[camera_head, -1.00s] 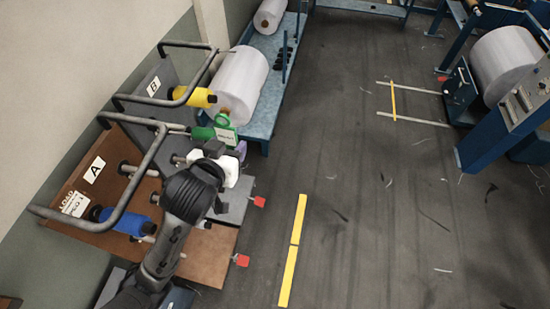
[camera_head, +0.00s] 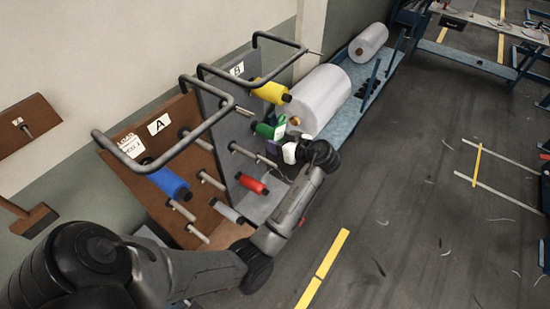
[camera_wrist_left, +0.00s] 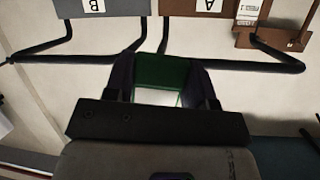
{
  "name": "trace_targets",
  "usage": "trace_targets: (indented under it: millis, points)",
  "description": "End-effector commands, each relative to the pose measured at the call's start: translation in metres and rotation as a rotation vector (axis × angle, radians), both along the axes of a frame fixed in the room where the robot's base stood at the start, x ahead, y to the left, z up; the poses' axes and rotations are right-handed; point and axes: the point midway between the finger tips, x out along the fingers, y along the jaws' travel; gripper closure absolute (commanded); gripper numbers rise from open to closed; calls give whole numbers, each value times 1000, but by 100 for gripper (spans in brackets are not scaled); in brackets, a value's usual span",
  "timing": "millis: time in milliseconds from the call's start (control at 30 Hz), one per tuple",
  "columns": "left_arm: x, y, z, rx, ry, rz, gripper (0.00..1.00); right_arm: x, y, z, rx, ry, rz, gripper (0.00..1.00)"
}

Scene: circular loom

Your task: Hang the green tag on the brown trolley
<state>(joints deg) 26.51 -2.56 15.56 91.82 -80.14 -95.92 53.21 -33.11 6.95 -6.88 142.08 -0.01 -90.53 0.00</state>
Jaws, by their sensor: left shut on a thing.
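The green tag (camera_wrist_left: 162,72), with a white face, sits between the two fingers of my left gripper (camera_wrist_left: 160,84) in the left wrist view. In the head view the tag (camera_head: 280,131) shows just beyond my gripper (camera_head: 290,149), in front of the grey trolley. The gripper is shut on it. The brown trolley (camera_head: 180,127), labelled A, stands to the left with bare pegs, a blue spool and a tubular handle frame; it also shows at the top of the wrist view (camera_wrist_left: 210,28). The tag is apart from the brown trolley. My right gripper is not in view.
The grey trolley (camera_head: 222,110), labelled B, stands beside the brown one, with yellow (camera_head: 271,91) and red (camera_head: 251,184) spools. Tubular handles (camera_head: 225,103) stick out from both trolleys. White rolls (camera_head: 320,98) lie behind.

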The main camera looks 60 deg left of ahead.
Motion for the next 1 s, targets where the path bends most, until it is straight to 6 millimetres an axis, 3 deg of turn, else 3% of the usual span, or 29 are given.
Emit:
trace_targets:
  millis: [33, 233, 1000]
  points:
    - [-3, 0, -14, -5, 8, 48, 78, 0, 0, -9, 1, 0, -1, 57]
    - [-14, 2, -31, -3, 26, 158, 78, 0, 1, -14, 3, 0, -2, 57]
    - [-35, 56, -31, -1, 29, 171, 78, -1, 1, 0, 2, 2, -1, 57]
